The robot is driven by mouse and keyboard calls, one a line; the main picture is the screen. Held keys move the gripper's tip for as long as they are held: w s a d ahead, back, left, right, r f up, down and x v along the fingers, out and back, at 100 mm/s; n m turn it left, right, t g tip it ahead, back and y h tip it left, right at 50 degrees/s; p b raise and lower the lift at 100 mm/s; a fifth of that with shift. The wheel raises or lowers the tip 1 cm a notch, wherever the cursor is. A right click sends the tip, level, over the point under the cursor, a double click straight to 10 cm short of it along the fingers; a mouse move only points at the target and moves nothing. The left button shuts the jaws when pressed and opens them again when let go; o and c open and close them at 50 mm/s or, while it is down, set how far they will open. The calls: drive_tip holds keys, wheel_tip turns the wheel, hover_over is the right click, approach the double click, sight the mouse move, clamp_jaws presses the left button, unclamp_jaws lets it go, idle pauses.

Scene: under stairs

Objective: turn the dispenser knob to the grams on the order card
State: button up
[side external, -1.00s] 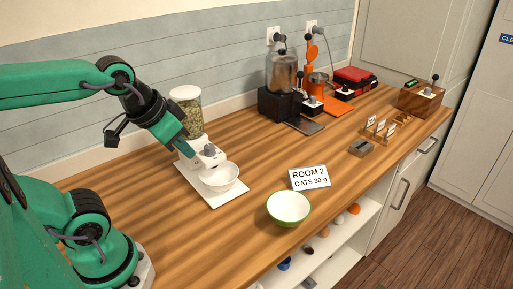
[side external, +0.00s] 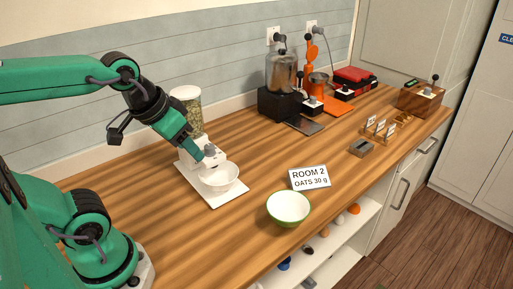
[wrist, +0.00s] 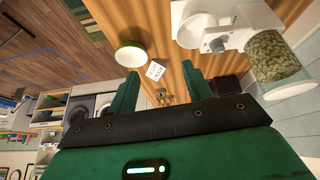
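The dispenser (side external: 187,162) is white, with a clear jar of oats (side external: 187,98) on top. Its small grey knob (side external: 210,149) is on the front; it also shows in the wrist view (wrist: 217,45). A white bowl (side external: 219,177) stands under it on the white base. The order card (side external: 309,177) reads "ROOM 2, OATS 30 g". My gripper (side external: 199,155) is right beside the knob on its left; I cannot tell whether it touches. In the wrist view my gripper (wrist: 163,85) has its fingers apart with nothing between them. The knob's scale is too small to read.
A green-rimmed white bowl (side external: 289,208) stands near the counter's front edge. The counter between dispenser and card is clear.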

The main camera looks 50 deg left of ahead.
drive_tip(key=n, duration=0.1)
drive_tip(key=n+g, duration=0.5)
drive_tip(key=n, duration=1.2)
approach(209, 145)
drive_tip(key=shift+s+d+f, duration=0.1)
drive_tip(key=shift+d+f, duration=0.05)
drive_tip(key=shift+d, duration=0.3)
drive_tip(key=shift+w+a+f+n, duration=0.25)
drive_tip(key=shift+a+f+n, duration=0.15)
drive_tip(key=shift+n, duration=0.2)
drive_tip(key=shift+f, duration=3.85)
drive_tip(key=c, duration=1)
